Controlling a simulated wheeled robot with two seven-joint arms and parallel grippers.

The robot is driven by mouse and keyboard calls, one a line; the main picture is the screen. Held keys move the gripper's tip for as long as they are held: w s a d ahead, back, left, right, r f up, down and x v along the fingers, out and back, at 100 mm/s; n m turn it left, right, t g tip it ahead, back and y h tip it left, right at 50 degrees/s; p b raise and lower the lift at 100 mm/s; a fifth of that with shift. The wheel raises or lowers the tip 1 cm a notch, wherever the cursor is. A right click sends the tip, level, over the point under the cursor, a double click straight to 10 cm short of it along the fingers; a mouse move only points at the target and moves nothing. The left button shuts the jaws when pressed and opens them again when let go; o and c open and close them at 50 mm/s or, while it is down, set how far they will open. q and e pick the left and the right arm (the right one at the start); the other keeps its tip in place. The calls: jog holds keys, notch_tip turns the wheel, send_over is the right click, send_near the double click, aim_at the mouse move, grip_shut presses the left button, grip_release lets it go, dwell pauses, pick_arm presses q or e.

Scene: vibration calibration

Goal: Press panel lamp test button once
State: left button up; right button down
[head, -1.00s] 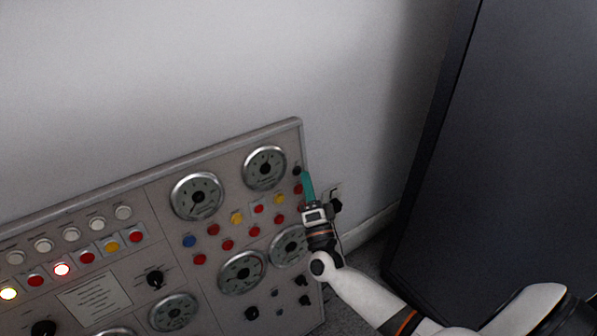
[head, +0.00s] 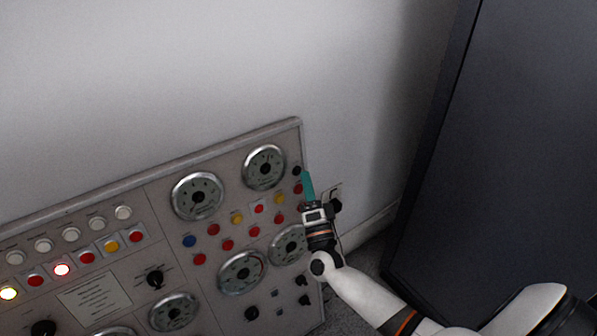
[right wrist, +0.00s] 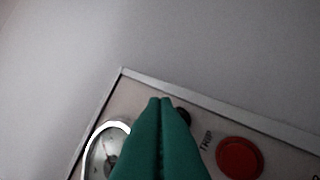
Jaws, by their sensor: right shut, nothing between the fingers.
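The grey control panel (head: 150,215) leans by the wall with gauges, lamps and buttons. A small black button (head: 297,171) is near its top right corner. It also shows in the right wrist view (right wrist: 184,115), partly hidden behind my fingers. No readable label marks the lamp test button, so I cannot tell which one it is. My right gripper (head: 304,171) has teal fingers, shut and empty, with the tips close beside the black button. In the right wrist view the shut fingertips (right wrist: 160,101) lie over the panel corner; contact cannot be told. My left gripper is not in view.
A red button (right wrist: 239,157) sits near lettering that looks like "TRIP". A round gauge (head: 264,167) is left of the black button. A large dark cabinet (head: 500,160) stands at the right. The white wall above the panel is clear.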

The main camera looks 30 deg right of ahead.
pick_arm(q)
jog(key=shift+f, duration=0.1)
pick_arm(e)
jog(key=shift+w, duration=0.15)
jog(key=shift+w+f, duration=0.1)
jog(key=shift+w, duration=0.15)
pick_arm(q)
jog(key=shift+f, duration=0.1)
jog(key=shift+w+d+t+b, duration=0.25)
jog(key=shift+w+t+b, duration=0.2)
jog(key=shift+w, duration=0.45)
pick_arm(e)
jog(key=shift+w, duration=0.4)
dwell(0.4)
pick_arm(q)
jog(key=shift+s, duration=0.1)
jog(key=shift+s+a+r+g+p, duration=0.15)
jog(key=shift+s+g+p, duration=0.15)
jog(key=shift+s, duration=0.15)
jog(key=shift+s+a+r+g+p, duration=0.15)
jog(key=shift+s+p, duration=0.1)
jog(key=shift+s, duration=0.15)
pick_arm(e)
jog(key=shift+s, duration=0.8)
jog(key=shift+s, duration=0.1)
